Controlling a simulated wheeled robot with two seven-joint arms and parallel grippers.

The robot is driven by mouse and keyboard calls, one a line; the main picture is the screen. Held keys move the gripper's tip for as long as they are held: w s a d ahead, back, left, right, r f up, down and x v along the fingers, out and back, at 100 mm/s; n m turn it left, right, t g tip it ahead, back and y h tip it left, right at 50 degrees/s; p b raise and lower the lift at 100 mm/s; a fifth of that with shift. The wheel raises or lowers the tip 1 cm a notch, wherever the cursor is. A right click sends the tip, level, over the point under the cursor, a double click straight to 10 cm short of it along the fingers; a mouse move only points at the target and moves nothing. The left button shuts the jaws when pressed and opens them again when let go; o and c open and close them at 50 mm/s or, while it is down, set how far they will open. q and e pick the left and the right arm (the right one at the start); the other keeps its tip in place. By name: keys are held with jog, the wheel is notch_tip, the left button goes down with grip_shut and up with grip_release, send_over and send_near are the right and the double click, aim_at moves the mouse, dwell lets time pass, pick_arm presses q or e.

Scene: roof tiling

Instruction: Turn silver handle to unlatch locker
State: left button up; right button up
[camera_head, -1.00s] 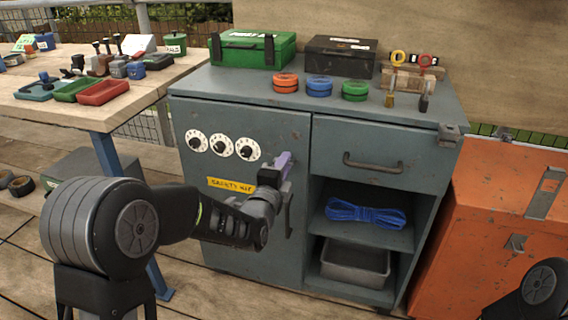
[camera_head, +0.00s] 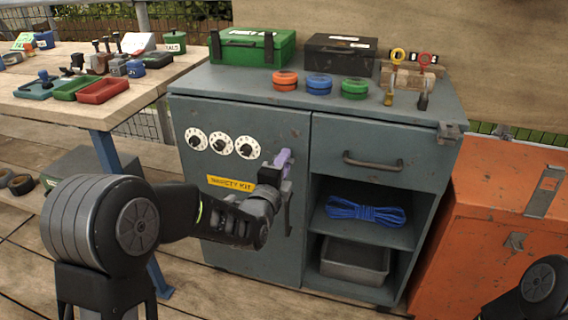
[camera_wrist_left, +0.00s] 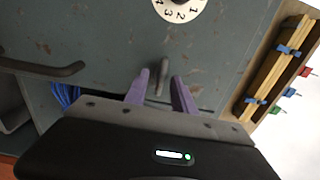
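The grey locker's left door (camera_head: 258,262) is closed and carries a yellow label (camera_head: 231,184) and a row of three white dials (camera_head: 221,144). A metal handle (camera_head: 288,212) shows partly at the door's right side, behind my left gripper (camera_head: 284,163). In the left wrist view, the two purple fingers of my left gripper (camera_wrist_left: 160,84) are apart and point at the door. The handle (camera_wrist_left: 161,74) shows between the fingertips, with gaps on both sides. I cannot tell how deep it sits between them. My right gripper is out of view.
Right of the door are a drawer with a dark handle (camera_head: 372,163) and open shelves with blue rope (camera_head: 365,212) and a grey bin (camera_head: 354,264). An orange cabinet (camera_head: 490,240) stands at right. A workbench (camera_head: 130,104) stands at left.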

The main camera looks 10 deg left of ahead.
pick_arm(q)
jog(key=s+p, duration=0.1)
jog(key=s, duration=0.6)
jog(key=shift+s+a+p, duration=0.25)
jog(key=shift+s+p, duration=0.05)
jog(key=shift+s, duration=0.05)
